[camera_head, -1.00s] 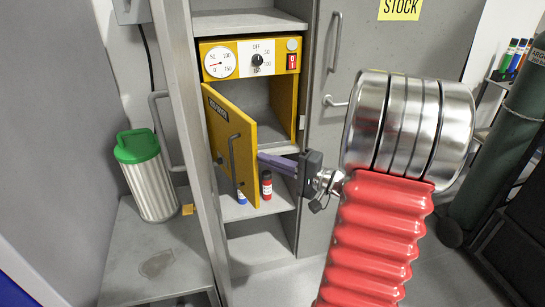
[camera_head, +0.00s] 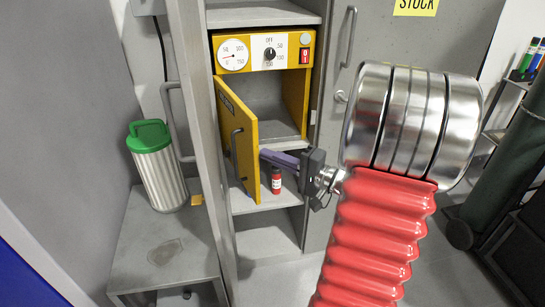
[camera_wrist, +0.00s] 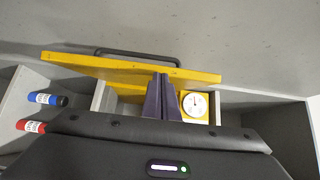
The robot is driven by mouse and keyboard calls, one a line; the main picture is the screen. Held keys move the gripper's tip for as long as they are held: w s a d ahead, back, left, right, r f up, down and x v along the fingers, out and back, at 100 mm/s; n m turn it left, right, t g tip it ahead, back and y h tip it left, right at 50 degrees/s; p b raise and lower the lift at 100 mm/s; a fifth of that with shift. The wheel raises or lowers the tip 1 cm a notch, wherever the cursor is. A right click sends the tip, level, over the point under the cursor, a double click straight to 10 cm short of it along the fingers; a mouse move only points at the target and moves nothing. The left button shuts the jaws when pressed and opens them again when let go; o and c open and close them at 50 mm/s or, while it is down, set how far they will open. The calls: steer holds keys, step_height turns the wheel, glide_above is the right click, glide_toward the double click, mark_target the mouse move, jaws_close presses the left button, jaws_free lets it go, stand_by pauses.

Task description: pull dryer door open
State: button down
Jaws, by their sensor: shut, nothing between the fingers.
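The yellow dryer (camera_head: 293,98) stands in a grey cabinet, with a dial and a knob on its top panel. Its yellow door (camera_head: 240,135) is swung open to the left, and the grey inside shows. The dark door handle (camera_head: 236,156) is on the door's outer face; it also shows in the wrist view (camera_wrist: 135,53). My gripper (camera_head: 263,154) has its purple fingers shut and empty, with the tips at the inner face of the door. In the wrist view the fingers (camera_wrist: 162,78) point at the door's inner side; I cannot tell if they touch it.
A red bottle (camera_head: 276,181) stands on the shelf below the dryer, and a blue bottle (camera_wrist: 45,99) shows in the wrist view. A green-lidded canister (camera_head: 157,168) is at the left on a grey bench (camera_head: 165,250). The grey cabinet door (camera_head: 197,120) stands open left of the dryer.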

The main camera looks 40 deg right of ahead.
steer(key=v, duration=1.1)
steer(key=shift+s+d, duration=0.15)
steer(key=shift+s, duration=0.05)
stand_by(0.5)
